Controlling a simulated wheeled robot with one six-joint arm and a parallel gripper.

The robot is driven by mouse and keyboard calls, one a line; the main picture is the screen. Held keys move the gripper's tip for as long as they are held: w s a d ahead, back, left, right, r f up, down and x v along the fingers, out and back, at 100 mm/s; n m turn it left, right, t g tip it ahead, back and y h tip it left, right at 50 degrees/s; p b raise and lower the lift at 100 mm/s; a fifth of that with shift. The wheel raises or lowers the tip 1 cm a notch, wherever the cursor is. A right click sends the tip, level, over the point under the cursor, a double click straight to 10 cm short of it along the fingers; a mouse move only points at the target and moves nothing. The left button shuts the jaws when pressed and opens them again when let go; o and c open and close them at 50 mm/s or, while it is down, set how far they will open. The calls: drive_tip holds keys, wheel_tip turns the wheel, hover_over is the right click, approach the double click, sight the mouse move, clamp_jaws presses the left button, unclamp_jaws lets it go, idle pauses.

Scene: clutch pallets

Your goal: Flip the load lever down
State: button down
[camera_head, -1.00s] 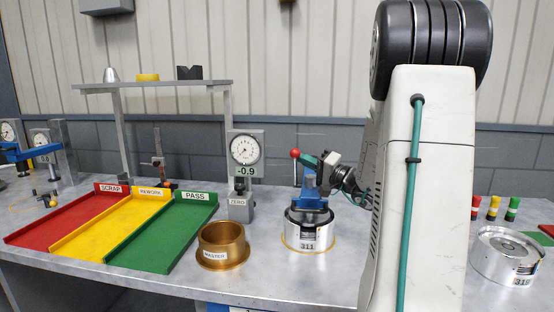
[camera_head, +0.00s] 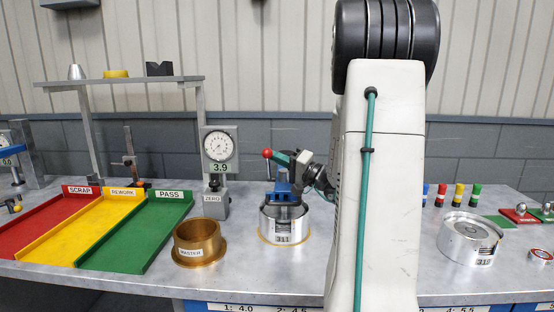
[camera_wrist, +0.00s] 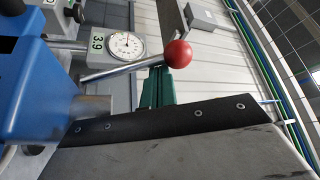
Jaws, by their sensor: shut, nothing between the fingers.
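The load lever is a thin silver rod (camera_wrist: 122,70) with a red ball knob (camera_head: 267,153). The ball also shows large in the wrist view (camera_wrist: 178,54). The lever belongs to a blue fixture (camera_head: 283,189), which stands over a silver round part labelled 311 (camera_head: 283,226). My gripper (camera_head: 275,156) has teal fingers and is shut and empty just right of the red ball. In the wrist view the teal finger (camera_wrist: 158,90) lies right below the ball and rod. I cannot tell whether it touches them. In the head view the rod is mostly hidden behind the fingers.
A dial gauge (camera_head: 219,148) reading 3.9 stands left of the fixture. A brass master ring (camera_head: 199,242) sits in front of it. Red, yellow and green trays (camera_head: 140,235) lie at left. Another silver part (camera_head: 469,238) and coloured pegs (camera_head: 458,195) are right of my arm.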

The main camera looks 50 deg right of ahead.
drive_tip(key=w+d+r, duration=0.1)
drive_tip(key=d+r, duration=0.1)
drive_tip(key=d, duration=0.1)
drive_tip(key=v, duration=0.9)
drive_tip(key=shift+s+d+f, duration=0.2)
drive_tip(key=shift+s+f, duration=0.1)
drive_tip(key=shift+f, duration=0.05)
drive_tip(key=w+d+r+n+g+y, duration=0.1)
drive_tip(key=n+y, duration=0.1)
drive_tip(key=w+d+r+n+g+y, duration=0.1)
drive_tip(key=n+y, duration=0.1)
drive_tip(key=w+r+n+g+y, duration=0.1)
drive_tip(key=g+y, duration=0.1)
drive_tip(key=shift+w+d+n, duration=0.15)
drive_tip(key=shift+d+n, duration=0.25)
